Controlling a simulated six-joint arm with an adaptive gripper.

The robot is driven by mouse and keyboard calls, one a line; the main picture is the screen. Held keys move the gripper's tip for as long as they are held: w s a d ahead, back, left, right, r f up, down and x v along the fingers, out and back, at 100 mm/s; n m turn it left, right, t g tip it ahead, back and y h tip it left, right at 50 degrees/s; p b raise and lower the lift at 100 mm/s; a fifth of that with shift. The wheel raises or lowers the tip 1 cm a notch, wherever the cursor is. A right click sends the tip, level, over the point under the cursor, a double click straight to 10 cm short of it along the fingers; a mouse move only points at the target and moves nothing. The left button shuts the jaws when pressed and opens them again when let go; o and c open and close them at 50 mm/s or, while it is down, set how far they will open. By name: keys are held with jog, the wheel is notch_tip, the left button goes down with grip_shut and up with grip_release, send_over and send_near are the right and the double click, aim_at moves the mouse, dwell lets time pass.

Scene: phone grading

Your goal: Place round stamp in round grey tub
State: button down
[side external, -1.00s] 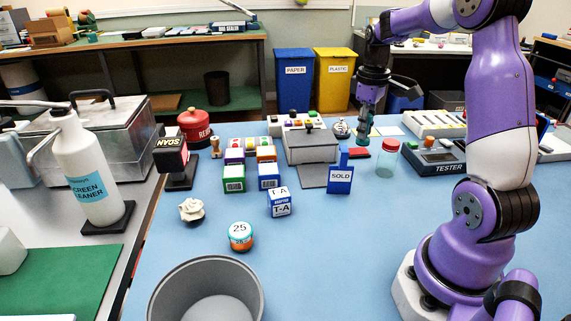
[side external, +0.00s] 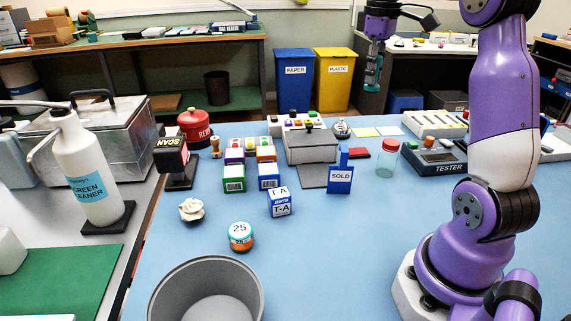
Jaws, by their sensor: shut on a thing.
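My gripper (side external: 372,78), with teal fingers, is raised at the top right of centre, high above the far part of the blue table. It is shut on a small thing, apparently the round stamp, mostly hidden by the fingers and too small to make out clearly. The round grey tub (side external: 256,297) stands at the bottom, left of centre, cut off by the picture's lower edge. It is open at the top, and the part of its inside in view looks empty. My gripper is far behind the tub and to its right.
The table's middle right is clear.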

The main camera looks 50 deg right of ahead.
jog(key=w+a+n, duration=0.4)
jog(key=a+n, duration=0.1)
jog(key=a, duration=0.8)
jog(key=w+a+n, duration=0.5)
jog(key=a, duration=0.8)
jog(key=s+a+n, duration=0.4)
jog(key=s+a, duration=0.1)
jog(key=a, duration=0.6)
jog(key=s+a+n, duration=0.4)
jog(key=s+a, duration=0.1)
jog(key=a, duration=0.5)
notch_tip(320, 180, down, 16)
jog(key=shift+r, duration=0.15)
jog(key=c, duration=0.6)
grip_release()
